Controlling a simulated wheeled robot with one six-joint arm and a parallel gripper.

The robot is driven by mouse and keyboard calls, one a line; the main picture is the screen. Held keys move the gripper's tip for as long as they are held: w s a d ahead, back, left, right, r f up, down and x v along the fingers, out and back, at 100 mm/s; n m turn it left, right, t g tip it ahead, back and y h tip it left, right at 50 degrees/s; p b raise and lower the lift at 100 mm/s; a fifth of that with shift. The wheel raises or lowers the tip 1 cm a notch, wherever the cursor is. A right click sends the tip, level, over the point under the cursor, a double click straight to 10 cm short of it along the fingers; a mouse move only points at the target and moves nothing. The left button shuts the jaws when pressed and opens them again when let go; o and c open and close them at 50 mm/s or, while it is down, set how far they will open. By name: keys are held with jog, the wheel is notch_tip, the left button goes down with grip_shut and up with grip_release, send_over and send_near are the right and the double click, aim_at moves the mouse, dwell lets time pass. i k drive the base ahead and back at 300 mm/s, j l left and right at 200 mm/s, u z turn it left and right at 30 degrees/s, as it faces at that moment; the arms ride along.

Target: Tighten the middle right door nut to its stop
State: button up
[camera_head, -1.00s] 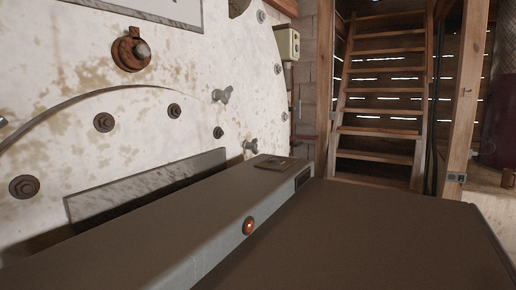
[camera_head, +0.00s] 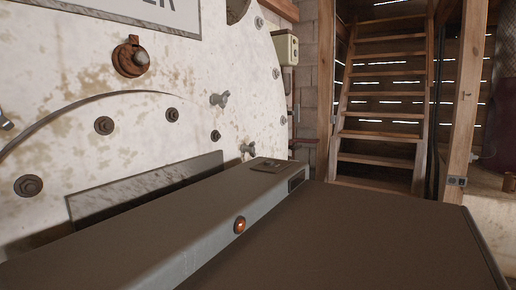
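The still's big round off-white front (camera_head: 150,95) fills the left of the view, stained and worn. A wing nut (camera_head: 219,99) stands out from it near its right side. A second wing nut (camera_head: 247,149) sits lower and further right, just above the grey body in the foreground. Part of another metal fitting (camera_head: 5,122) shows at the left edge. I cannot tell for sure which wing nut is the middle right one, or how tight either is. My gripper is not in view.
Several dark bolts (camera_head: 103,125) and a rusty round fitting (camera_head: 130,57) stick out of the front. A grey body with an orange lamp (camera_head: 240,225) covers the foreground. Wooden stairs (camera_head: 385,95), a post (camera_head: 463,110) and a wall box (camera_head: 286,47) stand behind at right.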

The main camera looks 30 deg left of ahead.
aim_at(250, 148)
jog(key=l+u, duration=0.3)
jog(key=l, duration=1.55)
jog(key=i+l+u, duration=0.25)
jog(key=i+l, duration=0.2)
jog(key=l, duration=0.15)
jog(key=i+l+u, duration=0.15)
jog(key=l, duration=0.2)
jog(key=i+l+u, duration=0.1)
jog(key=i+l, duration=0.15)
jog(key=i+l+u, duration=0.15)
jog(key=l, duration=0.35)
jog(key=i+l+u, duration=0.1)
jog(key=i, duration=0.4)
jog(key=i+l+u, duration=0.1)
jog(key=i, duration=0.45)
